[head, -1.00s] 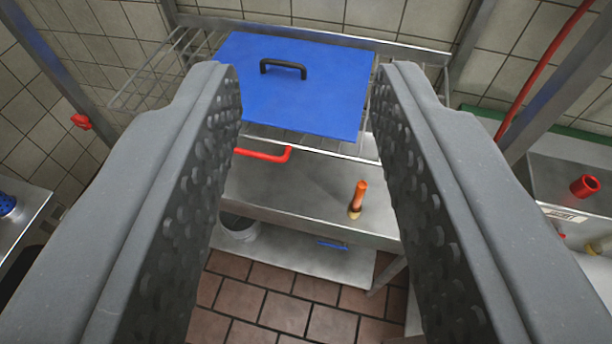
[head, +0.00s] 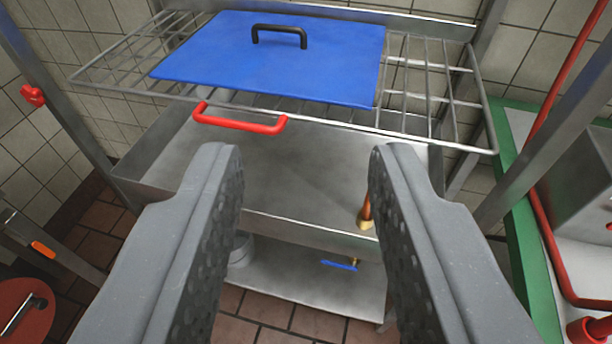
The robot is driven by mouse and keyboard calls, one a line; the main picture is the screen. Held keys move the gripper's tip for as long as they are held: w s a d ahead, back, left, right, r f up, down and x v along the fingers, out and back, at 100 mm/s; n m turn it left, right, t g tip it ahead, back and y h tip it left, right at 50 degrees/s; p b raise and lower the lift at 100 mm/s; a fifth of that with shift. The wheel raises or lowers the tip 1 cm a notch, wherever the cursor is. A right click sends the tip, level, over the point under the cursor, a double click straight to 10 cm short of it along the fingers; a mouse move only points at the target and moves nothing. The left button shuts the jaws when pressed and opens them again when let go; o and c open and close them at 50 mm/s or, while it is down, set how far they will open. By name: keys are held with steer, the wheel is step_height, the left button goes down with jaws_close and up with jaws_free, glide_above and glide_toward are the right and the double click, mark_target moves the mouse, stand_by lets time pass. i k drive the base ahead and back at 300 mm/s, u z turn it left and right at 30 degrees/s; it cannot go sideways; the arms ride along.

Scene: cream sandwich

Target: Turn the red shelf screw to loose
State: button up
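A red knob (head: 33,94), which looks like the shelf screw, sits on the metal post at the far left. It is small in the view, and I cannot tell whether it is tight or loose. My gripper (head: 305,158) is open and empty, its two grey dimpled fingers wide apart in front of the metal counter. The knob is well to the left of my left finger, beyond it, and untouched. The wire shelf (head: 430,108) is ahead, above the counter, with a blue board (head: 275,62) with a black handle lying on it.
A red bar handle (head: 240,122) is at the shelf's front. A metal sink or counter (head: 290,165) lies below, with an orange-brown spout (head: 365,212) partly behind my right finger. A green-edged unit (head: 515,200) stands right. A red round thing (head: 22,308) is at lower left.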

mark_target(33, 97)
steer(key=k, duration=1.1)
steer(key=u, duration=1)
steer(key=i, duration=1.55)
steer(key=z, duration=0.3)
